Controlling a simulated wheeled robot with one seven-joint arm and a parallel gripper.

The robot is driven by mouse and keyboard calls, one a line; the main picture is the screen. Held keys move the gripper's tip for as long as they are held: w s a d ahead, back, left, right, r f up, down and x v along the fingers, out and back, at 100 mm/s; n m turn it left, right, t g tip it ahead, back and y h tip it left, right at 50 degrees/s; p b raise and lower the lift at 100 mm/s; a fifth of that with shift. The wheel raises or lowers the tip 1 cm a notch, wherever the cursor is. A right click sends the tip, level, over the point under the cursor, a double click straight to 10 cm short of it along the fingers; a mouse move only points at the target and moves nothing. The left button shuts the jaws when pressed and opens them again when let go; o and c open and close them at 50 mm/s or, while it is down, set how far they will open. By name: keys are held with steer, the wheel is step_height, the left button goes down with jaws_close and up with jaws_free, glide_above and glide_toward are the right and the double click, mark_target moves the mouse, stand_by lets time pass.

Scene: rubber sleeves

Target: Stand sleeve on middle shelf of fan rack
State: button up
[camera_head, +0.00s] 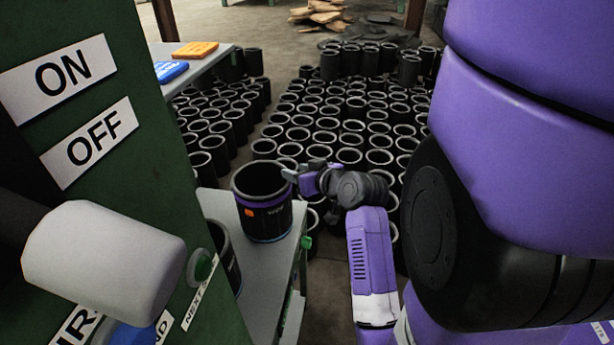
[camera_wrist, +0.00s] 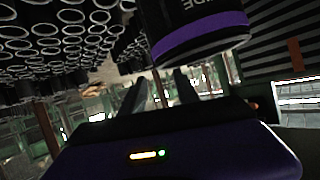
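A black rubber sleeve (camera_head: 266,222) with a purple band near its rim and an orange mark stands upright on a grey table (camera_head: 228,206). It also shows in the wrist view (camera_wrist: 205,38), where the picture is upside down. My gripper (camera_head: 289,175) is at the right side of the sleeve's rim, very close to it. In the wrist view my two fingers (camera_wrist: 160,90) are apart with a gap between them, and the sleeve's rim is just past their tips. Whether they touch it I cannot tell. I cannot make out a fan rack.
A second sleeve (camera_head: 226,262) stands on the table, partly hidden by a green panel (camera_head: 140,150) with ON and OFF labels. Many sleeves (camera_head: 350,156) cover the floor behind. A side table (camera_head: 203,68) holds an orange and a blue item. My arm fills the right.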

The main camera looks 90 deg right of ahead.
steer(key=shift+v, duration=2.75)
